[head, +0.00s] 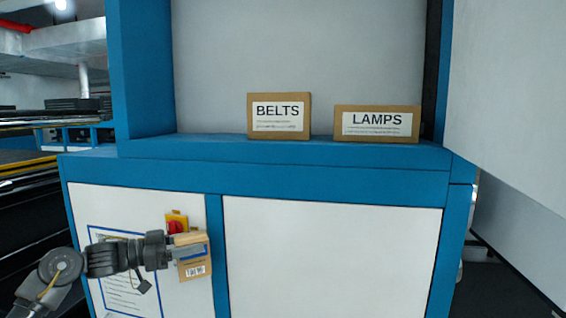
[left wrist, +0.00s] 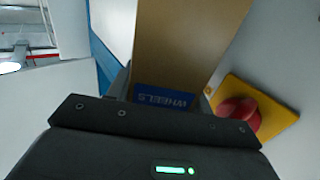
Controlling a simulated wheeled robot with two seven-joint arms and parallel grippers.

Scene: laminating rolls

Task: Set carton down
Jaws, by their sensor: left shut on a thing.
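My left gripper (head: 172,250) is shut on a small brown carton (head: 193,270) with a white barcode label, in front of the white lower panel of the machine. In the left wrist view the carton (left wrist: 190,45) stands up between the fingers and carries a blue label reading WHEELS, seen upside down. The carton is held in the air, below the level of the blue ledge (head: 290,152). Two other cartons stand on that ledge: one labelled BELTS (head: 279,132) and one labelled LAMPS (head: 377,134). My right gripper is in no view.
A red knob on a yellow plate (head: 176,224) sits on the panel just behind the held carton; it also shows close by in the left wrist view (left wrist: 240,115). The ledge is free left of BELTS. A large white panel (head: 510,120) stands at right.

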